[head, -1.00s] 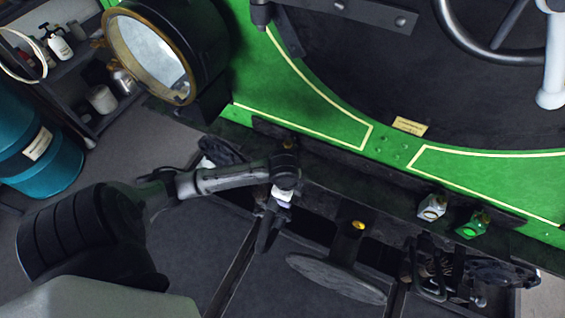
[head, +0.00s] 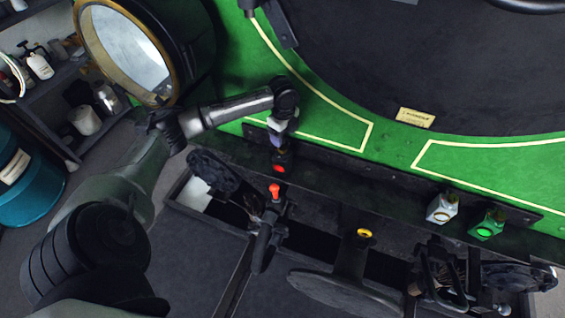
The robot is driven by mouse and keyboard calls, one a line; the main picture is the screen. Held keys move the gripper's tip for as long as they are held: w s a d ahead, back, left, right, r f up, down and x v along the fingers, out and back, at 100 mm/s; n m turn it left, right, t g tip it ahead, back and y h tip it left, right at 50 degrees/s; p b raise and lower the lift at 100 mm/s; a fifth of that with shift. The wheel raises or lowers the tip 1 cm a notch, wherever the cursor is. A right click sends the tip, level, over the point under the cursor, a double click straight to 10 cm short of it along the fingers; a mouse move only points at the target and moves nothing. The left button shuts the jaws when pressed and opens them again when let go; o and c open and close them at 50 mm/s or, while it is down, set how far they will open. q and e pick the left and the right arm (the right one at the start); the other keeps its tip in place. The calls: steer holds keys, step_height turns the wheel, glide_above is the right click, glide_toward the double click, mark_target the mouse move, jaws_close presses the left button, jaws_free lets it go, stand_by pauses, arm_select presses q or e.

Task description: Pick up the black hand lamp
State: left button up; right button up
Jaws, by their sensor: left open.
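A small black hand lamp (head: 281,158) with a red lens stands on the dark front beam of the green tram, left of centre in the head view. My left gripper (head: 280,142) is open and points down just above the lamp's top. The fingers overlap the upper part of the lamp in the picture, so I cannot tell whether they touch it. My right gripper is not in view.
A white lamp (head: 442,208) and a green lamp (head: 487,225) stand farther right on the beam. A large brass-rimmed headlamp (head: 128,52) is at upper left. Below the beam are a red-topped hose pipe (head: 268,225) and a round buffer (head: 340,292).

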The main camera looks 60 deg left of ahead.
mark_target(282, 148)
arm_select(q)
steer(key=shift+s+f, duration=0.15)
steer(key=shift+f, duration=3.6)
steer(key=shift+a, duration=0.1)
jaws_close()
steer(key=shift+r, duration=0.1)
